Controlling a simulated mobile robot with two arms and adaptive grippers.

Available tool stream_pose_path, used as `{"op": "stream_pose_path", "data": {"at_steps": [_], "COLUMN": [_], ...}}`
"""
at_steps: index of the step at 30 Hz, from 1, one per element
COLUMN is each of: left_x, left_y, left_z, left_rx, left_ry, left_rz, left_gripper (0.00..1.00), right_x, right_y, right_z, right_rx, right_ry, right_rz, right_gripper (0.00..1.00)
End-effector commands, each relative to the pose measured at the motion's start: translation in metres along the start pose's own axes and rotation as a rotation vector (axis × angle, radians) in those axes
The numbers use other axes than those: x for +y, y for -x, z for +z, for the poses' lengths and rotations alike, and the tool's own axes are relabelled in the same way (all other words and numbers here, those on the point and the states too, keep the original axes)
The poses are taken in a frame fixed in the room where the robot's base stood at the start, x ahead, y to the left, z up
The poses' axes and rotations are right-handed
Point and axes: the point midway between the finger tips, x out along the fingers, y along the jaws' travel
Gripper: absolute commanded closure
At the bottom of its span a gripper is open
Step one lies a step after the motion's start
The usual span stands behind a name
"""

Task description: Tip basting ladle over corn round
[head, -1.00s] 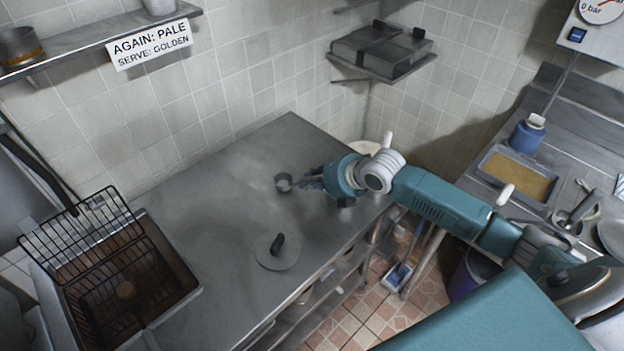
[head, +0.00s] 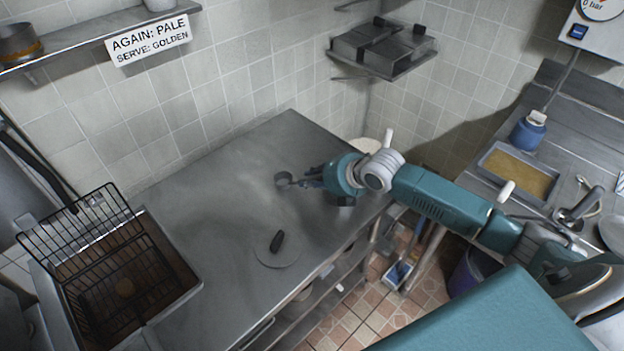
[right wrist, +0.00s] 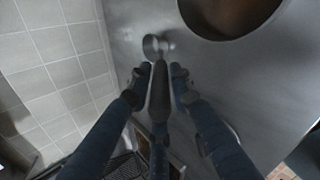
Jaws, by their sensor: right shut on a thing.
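The basting ladle shows in the head view with its small grey bowl (head: 283,180) above the steel table, and again in the right wrist view (right wrist: 151,47). My right gripper (head: 313,178) is shut on its dark handle (right wrist: 159,92). The bowl is beyond my fingertips and looks tilted; I cannot tell what it holds. My left gripper is not in view.
A flat disc (head: 291,257) with a dark handle lies on the steel table (head: 215,230). The open wire rack (head: 85,230) leans over the basin. The table's middle is mostly clear.

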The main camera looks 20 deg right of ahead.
Motion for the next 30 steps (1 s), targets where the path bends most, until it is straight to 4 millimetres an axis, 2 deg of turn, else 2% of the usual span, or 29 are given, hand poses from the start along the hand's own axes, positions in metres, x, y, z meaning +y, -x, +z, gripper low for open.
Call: {"op": "stream_pose_path", "data": {"at_steps": [6,7,10,18,22,26,30], "left_x": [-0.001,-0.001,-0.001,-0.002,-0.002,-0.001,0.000], "left_y": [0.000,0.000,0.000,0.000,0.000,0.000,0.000], "left_z": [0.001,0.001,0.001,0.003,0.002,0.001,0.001], "left_rx": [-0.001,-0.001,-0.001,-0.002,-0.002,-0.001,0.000], "left_ry": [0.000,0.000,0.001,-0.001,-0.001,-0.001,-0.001], "left_rz": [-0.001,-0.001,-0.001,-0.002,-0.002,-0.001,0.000], "left_gripper": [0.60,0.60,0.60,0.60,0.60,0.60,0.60], "right_x": [0.001,0.001,0.001,-0.001,-0.001,-0.001,-0.002], "right_y": [0.000,0.000,0.000,0.000,0.008,0.028,0.059], "right_z": [0.001,0.001,0.001,0.000,0.001,0.001,0.001], "right_rx": [-0.002,-0.002,-0.002,0.000,-0.002,-0.002,-0.002], "right_ry": [0.000,0.000,0.000,0.000,0.002,0.006,0.007], "right_rz": [0.002,0.002,0.002,-0.001,-0.002,-0.002,-0.004], "right_gripper": [1.00,0.76,0.58,0.58,0.58,0.58,0.58]}}
